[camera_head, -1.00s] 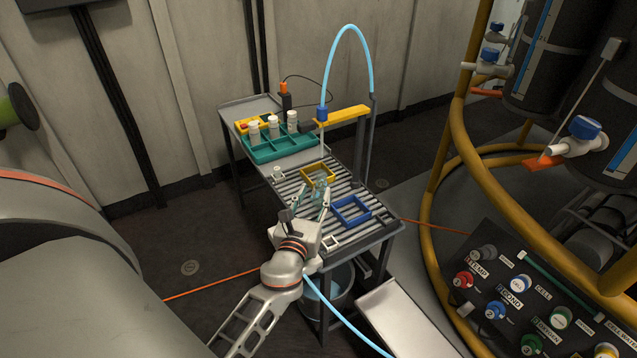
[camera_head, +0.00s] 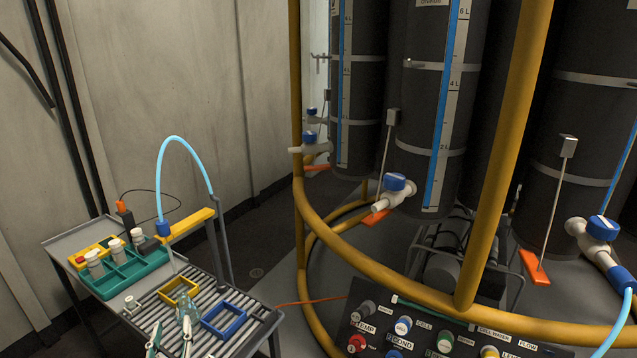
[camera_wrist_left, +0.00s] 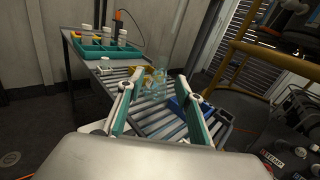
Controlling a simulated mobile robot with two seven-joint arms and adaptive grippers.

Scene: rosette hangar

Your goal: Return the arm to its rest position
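My left gripper (camera_head: 171,332) shows at the bottom of the head view, over the slatted rack on the cart. In the left wrist view its two green-padded fingers (camera_wrist_left: 156,82) stand wide apart with nothing between the pads. A clear glass vessel (camera_head: 187,305) stands on the rack just beyond the fingertips. It also shows in the left wrist view (camera_wrist_left: 155,84), faint and see-through; I cannot tell whether a finger touches it. Most of my left arm is outside the head view. My right gripper is in neither current view.
A yellow frame (camera_head: 179,290) and a blue frame (camera_head: 224,319) lie on the rack. A green tray (camera_head: 118,277) with white bottles is behind. A blue hose (camera_head: 180,142) arches over a yellow arm (camera_head: 189,226). Yellow pipes (camera_head: 378,253), valves and a labelled panel (camera_head: 385,331) are right.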

